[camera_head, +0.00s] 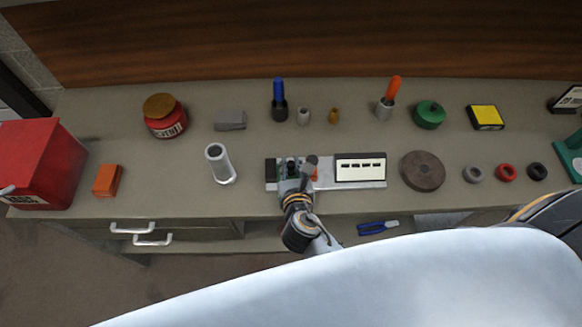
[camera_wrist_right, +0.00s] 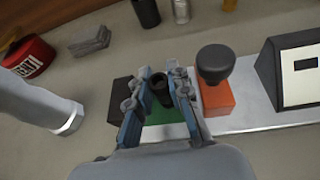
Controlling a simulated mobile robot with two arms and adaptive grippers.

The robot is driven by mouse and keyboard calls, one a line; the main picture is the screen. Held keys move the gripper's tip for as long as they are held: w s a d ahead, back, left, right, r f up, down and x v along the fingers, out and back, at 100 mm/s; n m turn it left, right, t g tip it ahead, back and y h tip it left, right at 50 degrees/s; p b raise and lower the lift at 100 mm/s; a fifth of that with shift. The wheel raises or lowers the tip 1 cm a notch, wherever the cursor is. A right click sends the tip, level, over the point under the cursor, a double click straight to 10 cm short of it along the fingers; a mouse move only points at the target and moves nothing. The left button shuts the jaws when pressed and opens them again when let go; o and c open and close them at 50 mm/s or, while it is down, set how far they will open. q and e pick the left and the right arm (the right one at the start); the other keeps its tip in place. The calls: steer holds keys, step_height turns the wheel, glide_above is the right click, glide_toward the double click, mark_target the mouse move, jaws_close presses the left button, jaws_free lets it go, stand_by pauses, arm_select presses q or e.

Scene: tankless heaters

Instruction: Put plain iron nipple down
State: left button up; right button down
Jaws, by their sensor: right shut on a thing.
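My right gripper (camera_head: 291,172) is over the left part of a light metal strip (camera_head: 370,185) on the bench. In the wrist view its two blue-grey fingers (camera_wrist_right: 165,100) are shut on a small dark tube, the plain iron nipple (camera_wrist_right: 162,82). The nipple is upright, over or on a green pad (camera_wrist_right: 165,132); I cannot tell whether it touches. A black pad (camera_wrist_right: 122,95) is to the left. An orange pad (camera_wrist_right: 216,98) is to the right and bears a dark round-topped fitting (camera_wrist_right: 215,62). My left gripper is not in view.
A white panel with dark slots (camera_head: 360,167) stands on the strip's right part. A grey upright pipe (camera_head: 217,160) is left of the strip, and a brown disc (camera_head: 422,171) is right. A blue-topped holder (camera_head: 279,105) and small fittings stand behind. Bare bench lies around the pipe.

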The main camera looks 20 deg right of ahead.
steer(key=shift+r, duration=0.1)
steer(key=c, duration=1.3)
jaws_free()
steer(key=shift+o, duration=0.2)
steer(key=shift+s, duration=0.1)
steer(key=b+v, duration=0.1)
steer(key=v, duration=0.9)
steer(key=shift+s, duration=0.3)
steer(key=shift+s+a+r+b, duration=0.15)
steer(key=shift+s+r+b, duration=0.2)
steer(key=shift+s, duration=0.25)
